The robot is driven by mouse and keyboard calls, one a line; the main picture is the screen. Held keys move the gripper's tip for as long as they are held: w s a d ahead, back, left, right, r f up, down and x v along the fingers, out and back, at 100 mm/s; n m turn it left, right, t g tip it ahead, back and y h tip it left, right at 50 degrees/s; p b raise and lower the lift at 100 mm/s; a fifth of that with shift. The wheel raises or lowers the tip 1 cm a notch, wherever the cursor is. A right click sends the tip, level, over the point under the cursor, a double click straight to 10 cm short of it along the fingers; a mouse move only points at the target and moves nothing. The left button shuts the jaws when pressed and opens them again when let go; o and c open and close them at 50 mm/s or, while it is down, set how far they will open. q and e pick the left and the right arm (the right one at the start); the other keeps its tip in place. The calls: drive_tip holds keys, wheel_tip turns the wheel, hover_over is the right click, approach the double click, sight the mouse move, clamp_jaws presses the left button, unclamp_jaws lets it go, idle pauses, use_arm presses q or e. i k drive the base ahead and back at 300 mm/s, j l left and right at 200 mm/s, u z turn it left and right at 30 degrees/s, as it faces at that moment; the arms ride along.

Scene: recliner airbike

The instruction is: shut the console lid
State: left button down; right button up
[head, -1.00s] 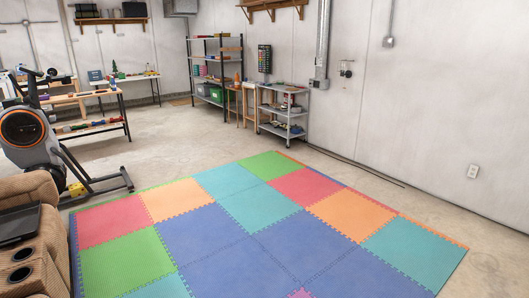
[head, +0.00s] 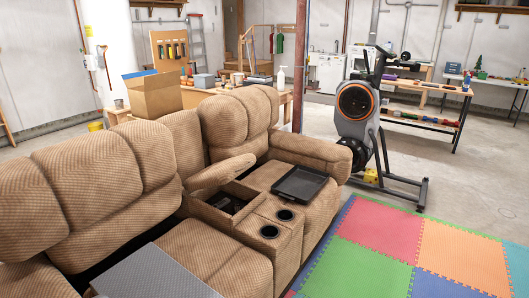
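The console lid (head: 222,174) is a tan padded piece in the middle of the recliner sofa in the head view. It stands raised and tilted at the back of the console (head: 252,238), between the two seats. The console's compartment (head: 232,201) is uncovered, with dark items inside that I cannot make out. Two dark cup holders (head: 270,231) sit in front of it. Neither of my grippers is in view.
A black tray (head: 300,183) lies on the right seat, beside the console. A grey flat panel (head: 155,274) lies across the left seat. An exercise bike (head: 358,115) stands right of the sofa. Coloured foam mats (head: 375,228) cover clear floor in front.

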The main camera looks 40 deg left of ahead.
sight(222, 173)
drive_tip(key=i+u, duration=0.25)
drive_tip(key=i, duration=0.6)
drive_tip(key=i+l+u, duration=0.25)
drive_tip(key=i, duration=0.55)
drive_tip(key=j, duration=0.1)
